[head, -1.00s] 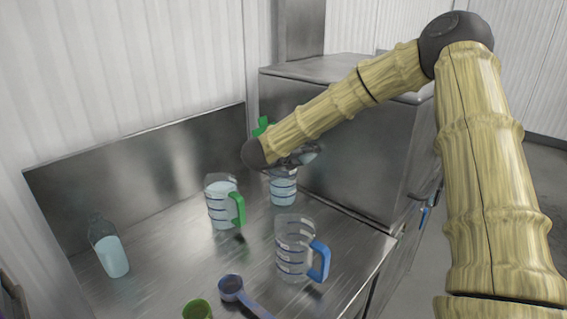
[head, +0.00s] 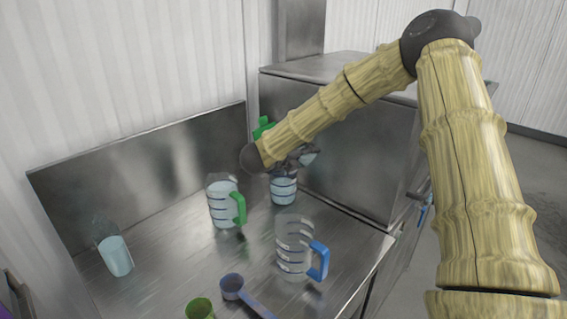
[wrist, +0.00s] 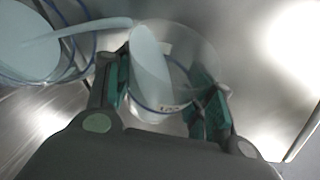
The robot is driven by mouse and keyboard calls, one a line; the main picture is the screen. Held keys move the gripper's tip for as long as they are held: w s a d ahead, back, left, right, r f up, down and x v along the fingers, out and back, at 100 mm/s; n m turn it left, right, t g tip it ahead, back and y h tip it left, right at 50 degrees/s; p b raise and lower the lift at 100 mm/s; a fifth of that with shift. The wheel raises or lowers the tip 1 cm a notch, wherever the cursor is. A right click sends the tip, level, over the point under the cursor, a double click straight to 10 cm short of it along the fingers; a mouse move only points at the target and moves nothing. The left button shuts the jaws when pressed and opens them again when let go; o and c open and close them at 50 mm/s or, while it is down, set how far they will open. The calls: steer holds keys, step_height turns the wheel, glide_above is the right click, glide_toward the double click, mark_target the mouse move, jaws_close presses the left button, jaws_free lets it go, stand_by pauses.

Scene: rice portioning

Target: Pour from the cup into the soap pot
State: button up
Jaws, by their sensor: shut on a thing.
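My gripper (wrist: 160,95) is shut on a clear cup (wrist: 205,50), with a finger on each side of it. The cup is tilted and holds pale blue liquid (wrist: 150,65). A pale stream (wrist: 85,29) runs from it leftward into a vessel with blue rings (wrist: 70,68), which holds the same pale liquid. In the head view my gripper (head: 300,160) is above a blue-ringed vessel (head: 284,192) and hides its top. No label shows which vessel is the soap pot.
A green-handled jug (head: 222,207) with pale liquid and a clear blue-handled jug (head: 294,248) stand close by. A bottle-like vessel (head: 118,258) is at left. A blue scoop (head: 232,286) and green cup (head: 199,308) are in front. A steel cabinet (head: 350,140) is close behind, right.

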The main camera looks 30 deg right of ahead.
steer(key=shift+f+n+h+p, duration=0.25)
steer(key=shift+n+h+p, duration=0.25)
steer(key=shift+p, duration=0.6)
steer(key=shift+w+a+r+n+g+p, duration=0.1)
steer(key=shift+r+n+g+p, duration=0.5)
steer(key=shift+p, duration=0.9)
steer(key=shift+w+a+r+n+h, duration=0.2)
steer(key=shift+w+a+n+h, duration=0.25)
steer(key=shift+w+n, duration=0.3)
stand_by(0.6)
steer(key=shift+r+n+h, duration=0.3)
steer(key=shift+n+h, duration=0.15)
steer(key=shift+n, duration=0.2)
stand_by(0.7)
steer(key=shift+w+a, duration=0.1)
steer(key=shift+s+f+m+y, duration=0.2)
steer(key=shift+f+m+y, duration=0.1)
steer(key=shift+m, duration=0.1)
steer(key=shift+s+d+f+m+y, duration=0.35)
steer(key=shift+s+d+m, duration=0.2)
steer(key=shift+m, duration=0.25)
